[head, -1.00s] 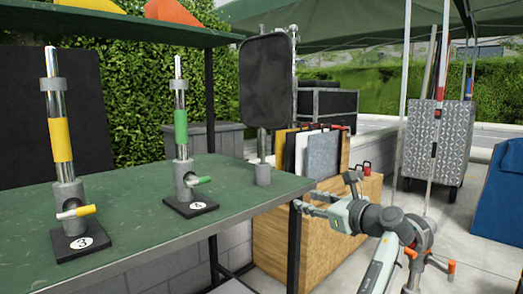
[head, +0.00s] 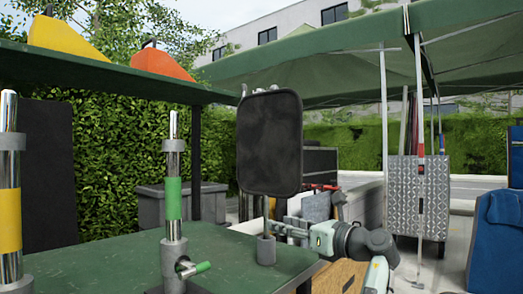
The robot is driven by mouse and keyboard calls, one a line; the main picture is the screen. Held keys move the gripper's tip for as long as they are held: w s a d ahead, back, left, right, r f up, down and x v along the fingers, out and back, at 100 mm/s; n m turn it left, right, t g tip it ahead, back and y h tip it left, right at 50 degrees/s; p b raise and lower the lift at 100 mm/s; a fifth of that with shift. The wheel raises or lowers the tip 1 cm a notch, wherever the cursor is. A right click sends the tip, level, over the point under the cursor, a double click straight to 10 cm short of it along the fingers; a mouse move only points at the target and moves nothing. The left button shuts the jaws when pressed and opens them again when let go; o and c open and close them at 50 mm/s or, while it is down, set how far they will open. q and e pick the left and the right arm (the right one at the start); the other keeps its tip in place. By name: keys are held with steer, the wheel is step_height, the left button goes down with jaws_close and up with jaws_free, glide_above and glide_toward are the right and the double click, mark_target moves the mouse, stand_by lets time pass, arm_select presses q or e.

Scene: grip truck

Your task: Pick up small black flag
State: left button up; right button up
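The small black flag (head: 269,143) is a dark rounded panel on a thin upright rod. The rod stands in a grey cylindrical socket (head: 266,250) near the right end of the green table (head: 120,257).
Metal posts with a yellow band (head: 10,222) and a green band (head: 173,198) stand on the table to the left. An upper shelf (head: 95,75) holds yellow and orange wedges. A patterned metal case (head: 419,195) and blue seats are at right.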

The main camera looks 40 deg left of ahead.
mark_target(266, 217)
arm_select(q)
steer(key=x, duration=0.7)
steer(key=shift+r, duration=0.3)
steer(key=shift+d, duration=0.1)
jaws_close()
